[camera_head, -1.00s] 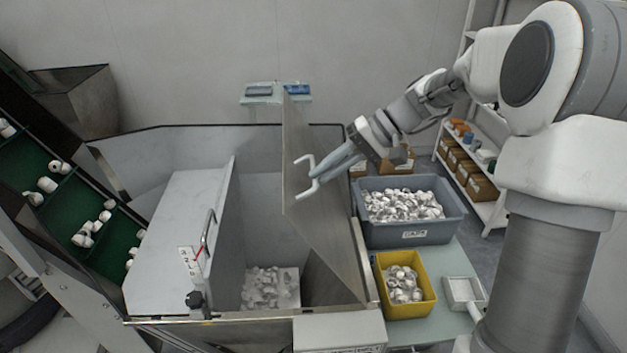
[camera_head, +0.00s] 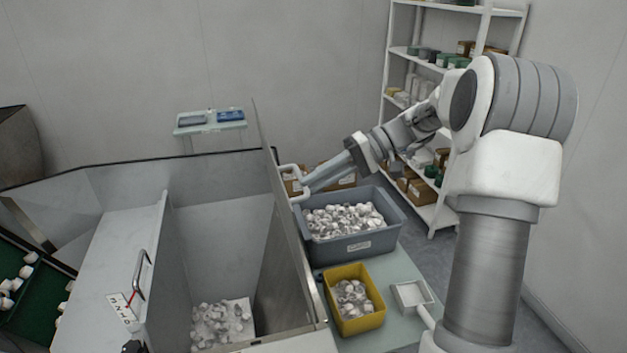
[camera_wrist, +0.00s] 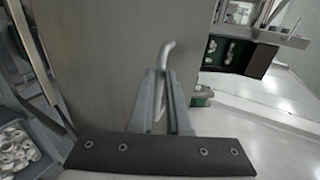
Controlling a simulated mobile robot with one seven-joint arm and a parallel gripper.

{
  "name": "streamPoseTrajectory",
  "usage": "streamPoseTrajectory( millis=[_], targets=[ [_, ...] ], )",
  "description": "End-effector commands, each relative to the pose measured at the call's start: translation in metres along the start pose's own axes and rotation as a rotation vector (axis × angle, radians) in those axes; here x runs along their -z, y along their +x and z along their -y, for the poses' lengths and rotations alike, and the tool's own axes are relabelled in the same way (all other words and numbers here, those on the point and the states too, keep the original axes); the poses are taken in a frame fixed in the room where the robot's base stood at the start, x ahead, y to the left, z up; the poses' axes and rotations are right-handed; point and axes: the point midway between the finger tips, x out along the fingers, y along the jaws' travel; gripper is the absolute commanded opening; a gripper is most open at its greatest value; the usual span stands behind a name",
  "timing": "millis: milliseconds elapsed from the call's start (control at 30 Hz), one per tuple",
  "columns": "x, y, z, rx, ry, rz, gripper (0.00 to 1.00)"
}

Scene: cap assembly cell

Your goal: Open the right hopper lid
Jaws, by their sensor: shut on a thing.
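The right hopper lid (camera_head: 287,220) is a grey metal panel standing steeply upright at the right side of the hopper, seen nearly edge-on in the head view. It fills much of the wrist view (camera_wrist: 95,70). Its white bar handle (camera_head: 290,170) is on the lid's right face. My gripper (camera_head: 304,189) is shut on this handle; in the wrist view the handle's bent end (camera_wrist: 167,50) sticks out beyond the fingers (camera_wrist: 160,100). The opened right compartment shows white caps (camera_head: 220,322) at its bottom. The left lid (camera_head: 115,260) lies closed with its own handle (camera_head: 141,275).
Right of the hopper, a grey bin (camera_head: 393,215) and a yellow bin (camera_head: 376,318), both holding caps, stand on a pale table (camera_head: 395,265) beside a small white tray (camera_head: 411,296). A shelf rack (camera_head: 385,60) stands behind my arm. A green conveyor (camera_head: 40,312) is at left.

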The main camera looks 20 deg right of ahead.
Motion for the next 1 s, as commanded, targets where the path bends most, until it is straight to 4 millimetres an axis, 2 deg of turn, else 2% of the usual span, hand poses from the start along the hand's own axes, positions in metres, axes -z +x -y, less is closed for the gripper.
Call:
streamPoseTrajectory(
  millis=[33, 200, 233, 367, 767, 867, 1000],
  targets=[
    [-0.001, 0.001, -0.005, -0.006, 0.007, 0.003, 0.0],
    [-0.001, 0.002, -0.006, -0.007, 0.009, 0.005, 0.0],
    [-0.001, 0.002, -0.006, -0.007, 0.009, 0.005, 0.2],
    [-0.001, 0.002, -0.006, -0.006, 0.008, 0.005, 0.43],
    [0.0, -0.004, -0.004, -0.004, 0.005, 0.001, 0.45],
    [0.0, -0.017, -0.004, -0.004, 0.005, 0.0, 0.45],
    [0.0, -0.047, -0.005, -0.005, 0.004, -0.002, 0.45]
  ],
)
